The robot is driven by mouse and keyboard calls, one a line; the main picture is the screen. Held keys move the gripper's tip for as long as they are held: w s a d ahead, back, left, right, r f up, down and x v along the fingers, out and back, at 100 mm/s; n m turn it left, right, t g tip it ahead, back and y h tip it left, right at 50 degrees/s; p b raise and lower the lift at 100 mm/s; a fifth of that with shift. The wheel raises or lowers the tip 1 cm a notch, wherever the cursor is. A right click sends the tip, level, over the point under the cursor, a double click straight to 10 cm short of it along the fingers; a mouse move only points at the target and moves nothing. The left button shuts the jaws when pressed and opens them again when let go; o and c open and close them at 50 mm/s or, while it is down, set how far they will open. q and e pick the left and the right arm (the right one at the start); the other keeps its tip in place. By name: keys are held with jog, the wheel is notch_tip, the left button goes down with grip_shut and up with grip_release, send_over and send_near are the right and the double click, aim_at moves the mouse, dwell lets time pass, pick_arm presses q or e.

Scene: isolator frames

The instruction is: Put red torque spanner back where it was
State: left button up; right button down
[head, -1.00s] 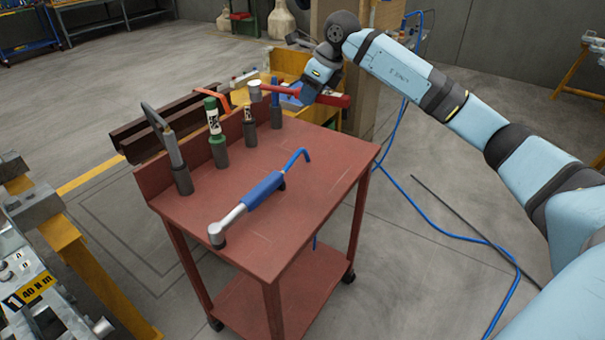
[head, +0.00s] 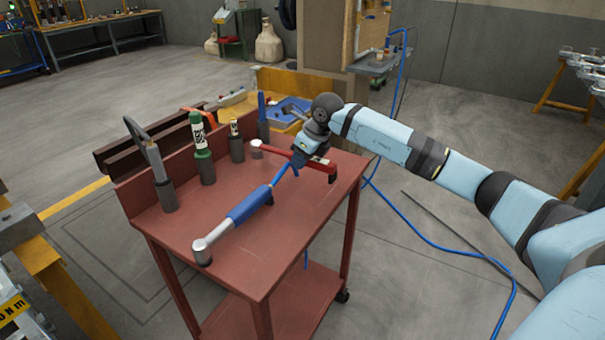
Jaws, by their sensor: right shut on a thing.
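The red torque spanner (head: 322,165) is above or on the far right part of the red trolley top (head: 290,228). Its silver head (head: 257,149) points left and its handle points right. I cannot tell whether it touches the top. My right gripper (head: 301,158) is shut around its middle and hides part of it. A blue torque spanner (head: 247,206) lies on the trolley top nearer to me, its silver head at the front left. My left gripper is not in view.
Several upright tools stand in grey holders along the trolley's raised left edge, among them a green and white bottle-like tool (head: 200,145). A yellow bench with a blue tray (head: 288,112) stands behind. A blue hose (head: 440,230) lies on the floor at right. The trolley's front right is clear.

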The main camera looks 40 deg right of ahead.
notch_tip(320, 180, down, 4)
jog(key=shift+r+b, duration=0.1)
jog(key=shift+b, duration=0.35)
jog(key=shift+f, duration=0.2)
jog(key=c, duration=0.9)
grip_release()
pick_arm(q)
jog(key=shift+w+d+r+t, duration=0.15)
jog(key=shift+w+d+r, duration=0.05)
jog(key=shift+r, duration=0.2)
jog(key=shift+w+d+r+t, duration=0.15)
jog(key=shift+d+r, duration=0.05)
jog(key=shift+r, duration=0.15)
pick_arm(e)
jog(key=shift+r, duration=0.1)
jog(key=p+v, duration=0.2)
jog(key=v, duration=0.9)
jog(key=shift+s, duration=0.1)
jog(key=shift+s+r, duration=0.15)
jog(key=shift+r, duration=0.25)
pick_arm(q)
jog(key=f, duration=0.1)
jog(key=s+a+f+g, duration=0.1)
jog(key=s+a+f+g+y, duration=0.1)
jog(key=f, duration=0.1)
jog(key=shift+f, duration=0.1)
